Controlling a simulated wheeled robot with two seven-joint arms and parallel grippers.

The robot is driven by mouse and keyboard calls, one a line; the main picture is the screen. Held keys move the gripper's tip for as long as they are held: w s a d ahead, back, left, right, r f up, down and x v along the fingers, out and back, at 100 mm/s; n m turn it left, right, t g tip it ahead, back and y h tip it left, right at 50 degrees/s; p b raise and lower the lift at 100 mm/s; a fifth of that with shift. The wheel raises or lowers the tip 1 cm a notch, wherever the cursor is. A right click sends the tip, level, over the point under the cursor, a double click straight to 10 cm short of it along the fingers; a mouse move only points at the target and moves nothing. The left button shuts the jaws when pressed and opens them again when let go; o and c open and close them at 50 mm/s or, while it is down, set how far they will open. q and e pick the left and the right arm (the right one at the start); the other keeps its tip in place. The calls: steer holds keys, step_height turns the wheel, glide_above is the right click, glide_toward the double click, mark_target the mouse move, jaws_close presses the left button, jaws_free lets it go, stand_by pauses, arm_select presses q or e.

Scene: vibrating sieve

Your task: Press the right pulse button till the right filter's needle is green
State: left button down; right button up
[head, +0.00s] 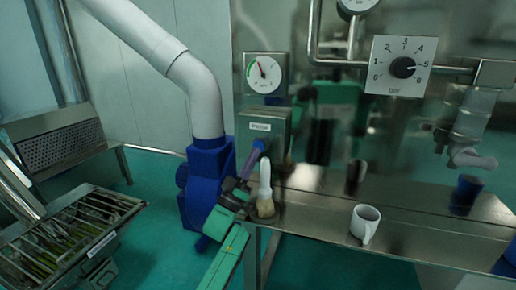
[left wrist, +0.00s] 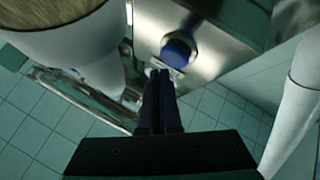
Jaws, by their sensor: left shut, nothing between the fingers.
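A steel button box (head: 277,119) with a small white label hangs on the panel. Its round blue button (head: 259,145) faces down and left; it also shows in the left wrist view (left wrist: 178,50). Above the box is a round gauge (head: 264,73) with a green arc on its left. Its needle points up and slightly left, near the arc's upper end; I cannot tell whether it is inside the green. My left gripper (head: 254,157) is shut and empty, its fingertips close below the button. In the left wrist view a small gap seems to show; contact is unclear. My right gripper is not in view.
A brush (head: 265,190) stands upright on the steel bench (head: 310,208), right beside my left gripper. A white mug (head: 365,223) stands farther right. A blue fan housing (head: 207,185) with a grey duct is on the left. A dial (head: 402,67) is at upper right.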

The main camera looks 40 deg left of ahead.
arm_select(q)
steer(key=shift+w, duration=0.15)
steer(key=shift+w+a, duration=0.15)
steer(key=shift+w, duration=0.15)
steer(key=shift+w+a+b, duration=0.15)
steer(key=shift+w+b, duration=0.25)
steer(key=shift+b, duration=0.25)
stand_by(0.5)
stand_by(0.3)
steer(key=shift+s+d+p, duration=0.35)
steer(key=shift+s+p, duration=0.25)
steer(key=shift+s, duration=0.25)
